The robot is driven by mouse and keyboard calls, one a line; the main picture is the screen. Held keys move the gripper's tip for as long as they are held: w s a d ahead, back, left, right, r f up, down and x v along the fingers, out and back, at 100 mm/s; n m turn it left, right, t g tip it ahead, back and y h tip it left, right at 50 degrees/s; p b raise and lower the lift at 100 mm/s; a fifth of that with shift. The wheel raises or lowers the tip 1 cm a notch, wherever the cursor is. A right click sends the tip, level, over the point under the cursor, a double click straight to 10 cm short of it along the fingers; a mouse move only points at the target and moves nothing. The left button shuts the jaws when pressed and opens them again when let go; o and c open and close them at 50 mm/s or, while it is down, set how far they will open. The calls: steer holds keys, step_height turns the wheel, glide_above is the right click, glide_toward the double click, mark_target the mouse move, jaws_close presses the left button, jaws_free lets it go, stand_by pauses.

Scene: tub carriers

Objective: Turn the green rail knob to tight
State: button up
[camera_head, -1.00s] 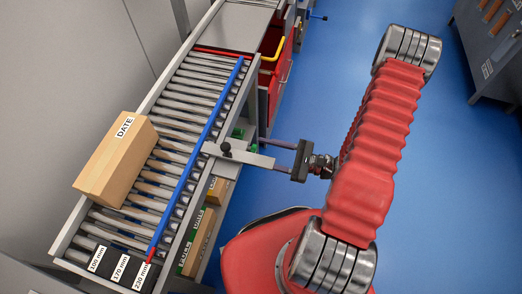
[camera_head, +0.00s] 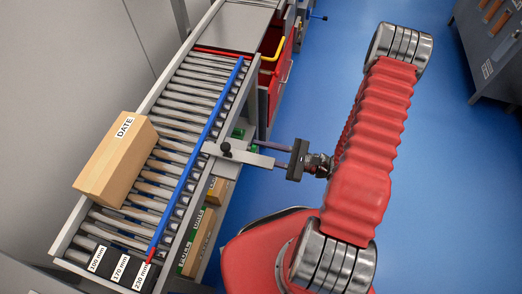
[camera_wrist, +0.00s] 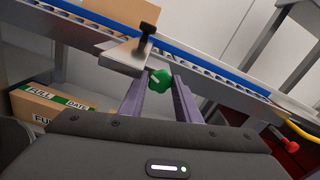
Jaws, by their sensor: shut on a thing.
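The green rail knob (camera_wrist: 160,80) sits between the tips of my gripper's two fingers in the wrist view, below a grey metal bracket (camera_wrist: 124,57). My gripper (camera_wrist: 158,88) is shut on it. In the head view my gripper (camera_head: 258,148) reaches in from the right to the conveyor's side, beside the bracket (camera_head: 240,155); the knob is largely hidden there. The blue guide rail (camera_head: 205,140) runs lengthwise over the rollers. Its red end (camera_head: 151,250) is near the rightmost millimetre label (camera_head: 141,277).
A cardboard box marked DATE (camera_head: 117,160) lies on the rollers left of the rail. More boxes (camera_head: 200,242) stand under the conveyor. Blue floor to the right is clear up to a grey cabinet (camera_head: 490,50).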

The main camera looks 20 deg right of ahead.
steer(key=shift+c, duration=1)
steer(key=shift+m, duration=1.5)
steer(key=o, duration=1)
steer(key=shift+o, duration=0.2)
steer(key=v, duration=1.3)
steer(key=shift+s+d, duration=0.25)
steer(key=shift+d, duration=0.1)
